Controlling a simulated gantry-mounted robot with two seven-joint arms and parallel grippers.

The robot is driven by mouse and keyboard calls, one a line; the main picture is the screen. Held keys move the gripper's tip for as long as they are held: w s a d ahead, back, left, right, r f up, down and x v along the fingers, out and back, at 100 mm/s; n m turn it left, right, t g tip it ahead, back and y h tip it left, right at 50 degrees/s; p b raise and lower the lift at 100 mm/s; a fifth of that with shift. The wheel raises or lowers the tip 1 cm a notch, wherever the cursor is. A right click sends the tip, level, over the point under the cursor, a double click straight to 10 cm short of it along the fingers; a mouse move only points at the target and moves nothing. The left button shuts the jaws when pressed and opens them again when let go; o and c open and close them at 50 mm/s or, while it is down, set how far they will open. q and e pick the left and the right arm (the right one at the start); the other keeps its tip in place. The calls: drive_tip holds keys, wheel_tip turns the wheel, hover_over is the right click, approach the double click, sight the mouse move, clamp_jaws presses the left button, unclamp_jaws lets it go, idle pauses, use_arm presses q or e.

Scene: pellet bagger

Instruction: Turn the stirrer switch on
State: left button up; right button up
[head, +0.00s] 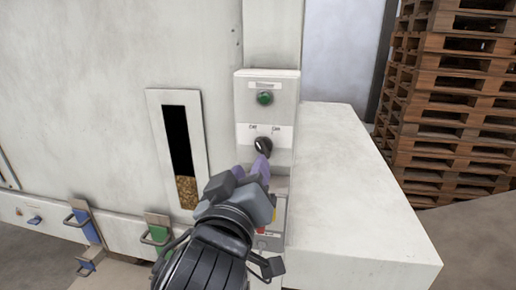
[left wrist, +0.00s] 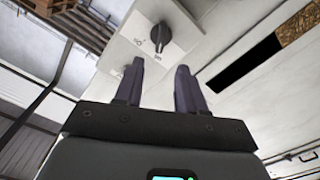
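The stirrer switch (head: 263,145) is a black rotary knob on a white plate of the pale control box, with a small label on each side above it. It also shows in the left wrist view (left wrist: 159,37), just beyond the fingertips. Which label its pointer faces is too small to tell. My left gripper (head: 262,166) is just below the knob in the head view, with purple fingers. In the left wrist view the fingers (left wrist: 161,76) stand apart with nothing between them, and a gap separates them from the knob. My right gripper is in neither view.
A green button (head: 264,98) sits above the switch on the control box (head: 285,90). A dark sight window with pellets (head: 187,190) is left of it. A pale cabinet (head: 345,190) juts out at right. Wooden pallets (head: 455,110) are stacked behind it.

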sight(260, 147)
use_arm(q)
drive_tip(key=w+p, duration=0.1)
drive_tip(key=w, duration=0.1)
drive_tip(key=w+d, duration=0.1)
drive_tip(key=w, duration=0.2)
drive_tip(key=w+p, duration=0.1)
drive_tip(key=w, duration=0.1)
drive_tip(key=shift+w+d+r+p, duration=0.1)
drive_tip(key=shift+w+d+p, duration=0.05)
drive_tip(key=shift+p, duration=0.15)
drive_tip(key=shift+w+d, duration=0.1)
drive_tip(key=shift+w, duration=0.35)
clamp_jaws()
